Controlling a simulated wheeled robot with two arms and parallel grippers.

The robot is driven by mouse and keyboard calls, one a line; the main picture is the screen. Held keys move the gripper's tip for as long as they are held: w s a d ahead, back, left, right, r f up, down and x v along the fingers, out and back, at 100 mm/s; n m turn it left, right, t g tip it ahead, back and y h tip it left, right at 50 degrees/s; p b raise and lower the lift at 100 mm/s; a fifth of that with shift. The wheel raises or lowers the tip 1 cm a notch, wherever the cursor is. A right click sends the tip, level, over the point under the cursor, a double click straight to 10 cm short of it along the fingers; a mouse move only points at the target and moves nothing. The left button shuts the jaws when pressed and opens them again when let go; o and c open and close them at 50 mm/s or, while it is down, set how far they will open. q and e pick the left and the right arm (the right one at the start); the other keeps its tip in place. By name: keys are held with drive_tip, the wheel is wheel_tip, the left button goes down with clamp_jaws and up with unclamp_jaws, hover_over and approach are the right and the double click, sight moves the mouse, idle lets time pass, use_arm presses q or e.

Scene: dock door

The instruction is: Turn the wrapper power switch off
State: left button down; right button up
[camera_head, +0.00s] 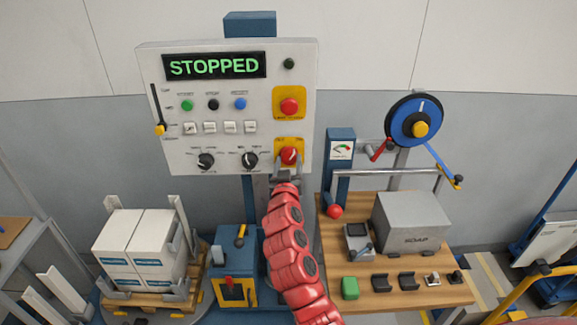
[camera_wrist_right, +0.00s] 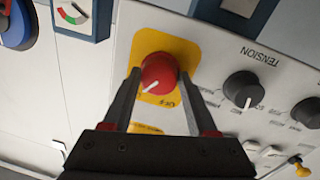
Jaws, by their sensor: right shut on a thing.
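The wrapper power switch (camera_head: 289,155) is a red rotary knob on a yellow plate at the lower right of the white control panel (camera_head: 225,135). In the right wrist view the knob (camera_wrist_right: 158,72) has a white pointer line slanting to the lower left, and part of an "OFF" label shows below right of it. My right gripper (camera_head: 288,166) reaches up from below and is shut on the knob, one finger on each side in the wrist view (camera_wrist_right: 159,80). My left gripper is not in view.
The panel display (camera_head: 214,66) reads "STOPPED" in green. A red button (camera_head: 289,106) on a yellow plate sits above the switch. Black dials (camera_head: 250,160) lie to its left. A gauge post (camera_head: 341,150) and a wooden bench (camera_head: 400,292) with a grey soap box (camera_head: 412,222) stand right.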

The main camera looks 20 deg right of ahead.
drive_tip(key=n+b, duration=0.1)
drive_tip(key=n, duration=0.2)
drive_tip(key=shift+f+n+b, duration=0.1)
drive_tip(key=shift+n+b, duration=0.2)
drive_tip(key=shift+n, duration=0.1)
drive_tip(key=n, duration=0.3)
drive_tip(key=shift+n+t, duration=0.4)
drive_tip(key=n, duration=0.4)
drive_tip(key=shift+d+y, duration=0.1)
drive_tip(key=shift+y, duration=0.3)
drive_tip(key=n, duration=0.3)
drive_tip(key=shift+n+p, duration=0.35)
drive_tip(key=shift+n, duration=0.05)
drive_tip(key=shift+s+n+y, duration=0.1)
drive_tip(key=shift+n+y, duration=0.2)
drive_tip(key=shift+n, duration=0.3)
drive_tip(key=shift+d, duration=0.1)
drive_tip(key=o, duration=1.4)
